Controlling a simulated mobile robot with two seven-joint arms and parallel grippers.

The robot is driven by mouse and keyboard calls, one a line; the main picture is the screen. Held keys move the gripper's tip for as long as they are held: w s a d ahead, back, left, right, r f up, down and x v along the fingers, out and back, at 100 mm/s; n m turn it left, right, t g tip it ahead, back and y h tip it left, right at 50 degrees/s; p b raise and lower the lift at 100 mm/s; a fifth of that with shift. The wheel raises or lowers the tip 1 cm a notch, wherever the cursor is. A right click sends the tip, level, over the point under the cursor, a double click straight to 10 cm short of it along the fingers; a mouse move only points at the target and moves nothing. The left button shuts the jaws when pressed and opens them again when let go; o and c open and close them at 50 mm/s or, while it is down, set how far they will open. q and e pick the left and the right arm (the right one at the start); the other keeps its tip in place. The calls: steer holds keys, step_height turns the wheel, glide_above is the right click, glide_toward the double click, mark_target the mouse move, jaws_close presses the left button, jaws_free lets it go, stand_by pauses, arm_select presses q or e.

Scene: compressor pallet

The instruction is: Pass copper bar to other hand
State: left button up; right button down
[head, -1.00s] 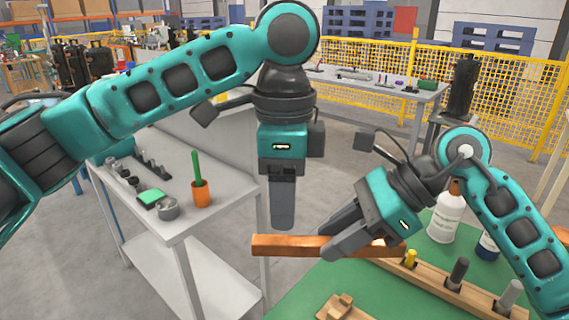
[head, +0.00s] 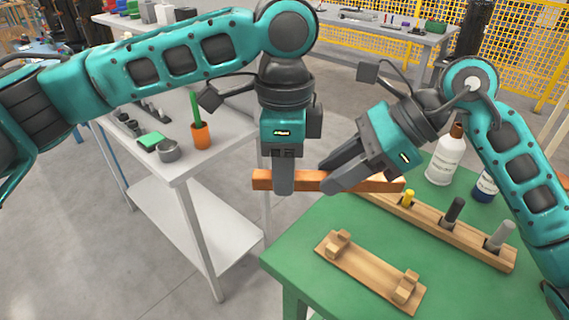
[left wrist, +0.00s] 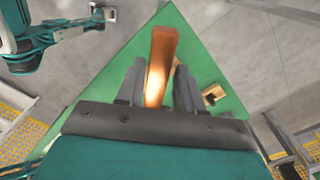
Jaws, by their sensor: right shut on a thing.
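In the left wrist view the copper bar (left wrist: 161,60) runs between the left gripper's (left wrist: 170,85) fingers, which stand apart. Contact with them cannot be told.
On the green table (head: 310,222) are a wooden cradle (head: 370,270), a wooden block with pegs (head: 440,232) and a white bottle (head: 445,158). A grey side table (head: 185,167) stands left, with an orange cup (head: 200,136). A floor gap separates the tables.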

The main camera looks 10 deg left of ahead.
arm_select(q)
jaws_close()
arm_select(e)
steer(key=c, duration=0.8)
jaws_free()
steer(key=v, duration=1.2)
